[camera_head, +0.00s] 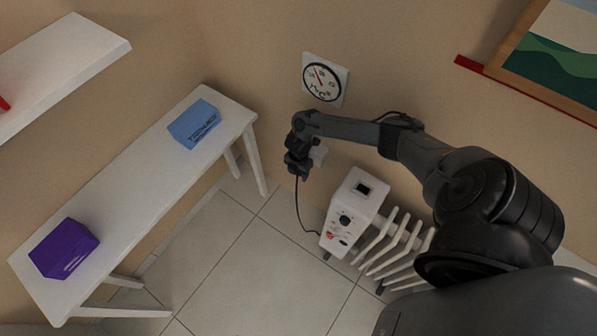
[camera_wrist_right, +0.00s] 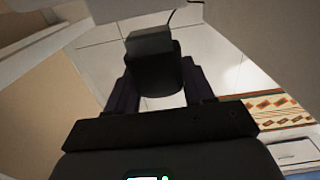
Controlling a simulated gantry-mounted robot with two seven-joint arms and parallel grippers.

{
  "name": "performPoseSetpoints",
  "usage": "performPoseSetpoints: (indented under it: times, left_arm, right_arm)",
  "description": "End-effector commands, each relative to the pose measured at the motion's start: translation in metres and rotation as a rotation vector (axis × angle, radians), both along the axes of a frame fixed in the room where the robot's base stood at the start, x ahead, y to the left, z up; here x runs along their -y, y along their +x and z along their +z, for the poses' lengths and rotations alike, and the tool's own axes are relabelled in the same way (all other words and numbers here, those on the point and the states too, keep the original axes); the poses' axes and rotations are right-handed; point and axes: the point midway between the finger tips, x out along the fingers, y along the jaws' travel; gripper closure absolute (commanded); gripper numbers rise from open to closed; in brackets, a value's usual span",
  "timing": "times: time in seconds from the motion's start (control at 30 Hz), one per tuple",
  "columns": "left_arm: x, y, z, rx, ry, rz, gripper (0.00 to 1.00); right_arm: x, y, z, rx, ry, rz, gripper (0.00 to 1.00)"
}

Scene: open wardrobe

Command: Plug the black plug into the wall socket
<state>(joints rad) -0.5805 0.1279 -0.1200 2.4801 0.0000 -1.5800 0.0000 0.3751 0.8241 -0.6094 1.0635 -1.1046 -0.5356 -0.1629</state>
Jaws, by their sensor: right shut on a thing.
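My right gripper (camera_head: 296,168) is shut on the black plug, beside the wall below the clock. In the right wrist view the black plug (camera_wrist_right: 155,68) sits between the two dark fingers of the gripper (camera_wrist_right: 160,88). Its thin black cable hangs down toward the heater in the head view. A small light grey box (camera_head: 319,156), which looks like the wall socket, is right beside the gripper and partly covered by it. I cannot tell whether plug and box touch. The plug's prongs are hidden. My left gripper is out of view.
A white heater (camera_head: 352,213) with dials stands on the tiled floor below my right arm. A wall clock (camera_head: 324,79) hangs above the gripper. A white table (camera_head: 140,185) at left bears a blue box (camera_head: 194,123) and a purple box (camera_head: 64,249).

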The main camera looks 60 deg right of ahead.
Motion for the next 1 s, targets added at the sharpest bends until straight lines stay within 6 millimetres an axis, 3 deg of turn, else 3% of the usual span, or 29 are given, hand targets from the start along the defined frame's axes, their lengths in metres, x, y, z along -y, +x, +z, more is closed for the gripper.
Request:
performPoseSetpoints:
  times: [1.0]
  left_arm:
    - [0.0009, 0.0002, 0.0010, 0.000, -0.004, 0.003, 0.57]
  right_arm:
    - [0.0050, -0.0004, -0.0004, 0.000, 0.000, -0.001, 0.82]
